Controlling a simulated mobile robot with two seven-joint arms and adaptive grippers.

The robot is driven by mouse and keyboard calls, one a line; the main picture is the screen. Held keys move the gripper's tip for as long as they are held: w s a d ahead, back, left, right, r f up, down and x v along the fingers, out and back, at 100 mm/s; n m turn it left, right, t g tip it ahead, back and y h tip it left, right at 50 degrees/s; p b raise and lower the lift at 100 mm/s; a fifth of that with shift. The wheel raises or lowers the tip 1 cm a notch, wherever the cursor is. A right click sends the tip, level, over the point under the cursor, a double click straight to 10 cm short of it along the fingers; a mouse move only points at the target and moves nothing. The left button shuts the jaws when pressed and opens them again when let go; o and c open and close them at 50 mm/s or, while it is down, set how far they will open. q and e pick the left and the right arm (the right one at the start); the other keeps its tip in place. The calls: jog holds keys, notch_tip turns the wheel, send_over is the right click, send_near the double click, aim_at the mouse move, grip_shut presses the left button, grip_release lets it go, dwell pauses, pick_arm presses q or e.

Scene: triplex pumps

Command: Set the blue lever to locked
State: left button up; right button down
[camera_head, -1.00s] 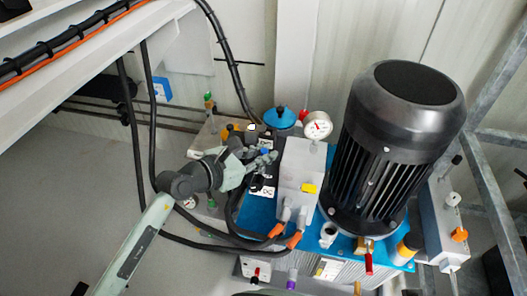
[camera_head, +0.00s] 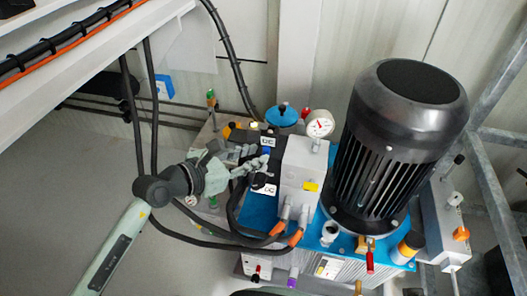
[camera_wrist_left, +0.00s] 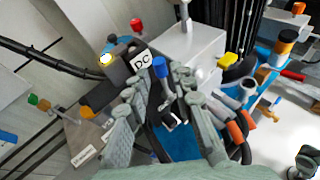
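The blue lever (camera_wrist_left: 159,67) stands near a white label marked with black letters (camera_wrist_left: 141,64) in the left wrist view. In the head view only its small blue tip (camera_head: 266,150) shows, beside the grey-white block. My left gripper (camera_wrist_left: 160,78) is open, with one finger on each side of the blue lever. I see a gap at the fingers and cannot tell any contact. In the head view my left gripper (camera_head: 257,160) reaches in from the left at the black valve block. The lever's lower part is partly hidden.
A large black motor (camera_head: 400,140) stands right of the grey-white block (camera_head: 302,165). Behind are a pressure gauge (camera_head: 320,124) and a blue cap (camera_head: 281,116). Black hoses (camera_head: 215,242) loop below my gripper. Orange, red and purple handles sit in front. The floor at left is clear.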

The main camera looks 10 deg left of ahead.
pick_arm(q)
jog(key=v, duration=0.7)
jog(key=shift+s, duration=0.2)
jog(key=shift+a, duration=0.1)
